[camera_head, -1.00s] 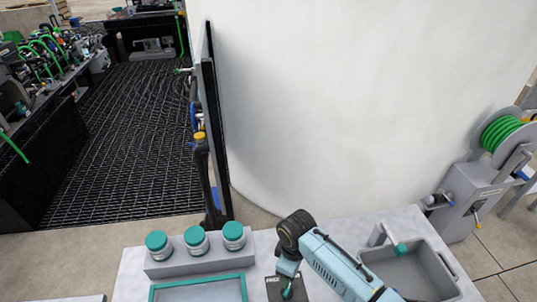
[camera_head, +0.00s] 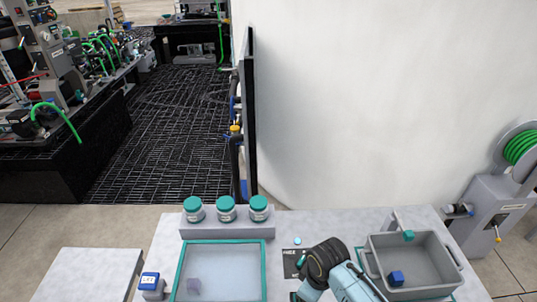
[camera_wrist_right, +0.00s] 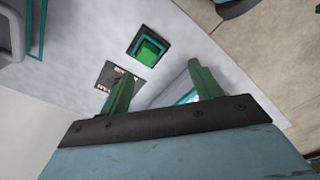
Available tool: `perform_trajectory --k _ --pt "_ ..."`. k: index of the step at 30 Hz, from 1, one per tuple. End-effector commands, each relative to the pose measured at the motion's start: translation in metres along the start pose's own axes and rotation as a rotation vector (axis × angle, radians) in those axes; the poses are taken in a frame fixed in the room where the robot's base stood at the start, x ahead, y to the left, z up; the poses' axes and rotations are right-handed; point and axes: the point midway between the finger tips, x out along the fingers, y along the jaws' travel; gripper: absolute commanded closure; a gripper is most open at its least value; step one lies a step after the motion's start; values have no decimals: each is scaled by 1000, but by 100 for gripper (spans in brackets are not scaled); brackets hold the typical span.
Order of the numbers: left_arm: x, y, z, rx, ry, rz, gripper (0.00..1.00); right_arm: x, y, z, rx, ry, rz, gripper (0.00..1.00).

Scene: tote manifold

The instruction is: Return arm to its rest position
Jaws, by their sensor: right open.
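My right arm (camera_head: 340,275) comes in at the bottom of the head view, light blue with a dark joint, over the pale table beside the grey tote. Its fingertips are not visible there. In the right wrist view my right gripper (camera_wrist_right: 163,84) shows two green fingers spread apart with nothing between them. Beyond them are the table top, a dark label plate (camera_wrist_right: 113,76) and a green square with a teal and dark border (camera_wrist_right: 148,51). My left gripper is not in view.
The grey tote (camera_head: 450,262) holds a blue cube (camera_head: 396,278). A blue-topped block (camera_head: 150,281) is at left. A tall white wall (camera_head: 380,100) stands behind.

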Motion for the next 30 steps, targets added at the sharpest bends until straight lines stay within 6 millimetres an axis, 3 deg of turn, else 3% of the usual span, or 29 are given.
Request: perform_trajectory --k 8,18,30 --pt "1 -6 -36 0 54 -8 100 -17 -30 31 158 83 0 36" --pt "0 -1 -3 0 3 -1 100 -73 -55 111 478 185 69 36" --pt "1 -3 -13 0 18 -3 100 -123 -65 170 673 223 153 36"
